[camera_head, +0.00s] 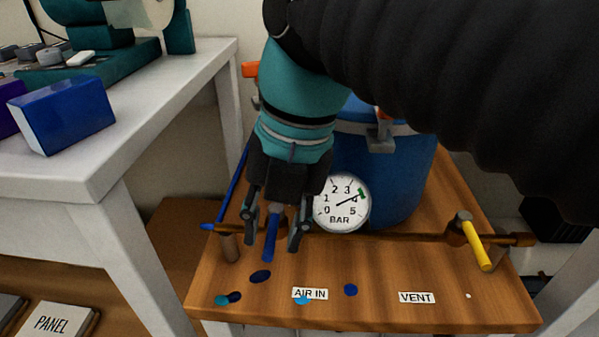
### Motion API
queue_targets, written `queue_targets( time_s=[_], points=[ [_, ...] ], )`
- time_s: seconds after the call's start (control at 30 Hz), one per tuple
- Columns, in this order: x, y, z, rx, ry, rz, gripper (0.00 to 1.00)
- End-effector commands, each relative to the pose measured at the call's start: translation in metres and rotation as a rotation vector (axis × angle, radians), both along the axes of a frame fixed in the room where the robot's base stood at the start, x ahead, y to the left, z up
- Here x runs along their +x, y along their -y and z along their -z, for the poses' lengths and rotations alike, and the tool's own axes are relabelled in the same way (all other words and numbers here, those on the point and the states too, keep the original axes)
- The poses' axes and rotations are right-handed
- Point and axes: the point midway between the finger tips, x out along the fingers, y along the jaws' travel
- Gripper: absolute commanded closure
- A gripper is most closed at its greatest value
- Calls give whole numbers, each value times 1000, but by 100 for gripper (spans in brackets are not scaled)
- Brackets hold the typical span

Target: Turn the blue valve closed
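The blue valve handle (269,246) sits above the copper pipe (400,238), over the "AIR IN" side of the wooden bench. It points toward the front of the bench, across the pipe's line. My gripper (272,238) reaches down over it, with one finger on each side. The fingers are apart, and gaps show between them and the handle, so it looks open and not clamped. The handle's upper end and the valve body are partly hidden by my gripper. The pressure gauge (333,213) beside it has its needle near 4 bar.
A yellow valve handle (478,247) is at the right, behind the "VENT" label (417,297). A blue pressure pot (400,170) stands behind the gauge. A white table (150,110) is at the left. Blue drops lie near the "AIR IN" label (310,293).

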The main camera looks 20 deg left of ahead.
Motion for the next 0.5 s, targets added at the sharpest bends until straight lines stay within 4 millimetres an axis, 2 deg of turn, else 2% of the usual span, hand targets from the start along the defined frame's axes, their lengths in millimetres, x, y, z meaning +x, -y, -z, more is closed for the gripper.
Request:
queue_targets(
  time_s=[0.5],
  points=[
    [4, 16, -89, 1, 0, -2, 62]
  ],
)
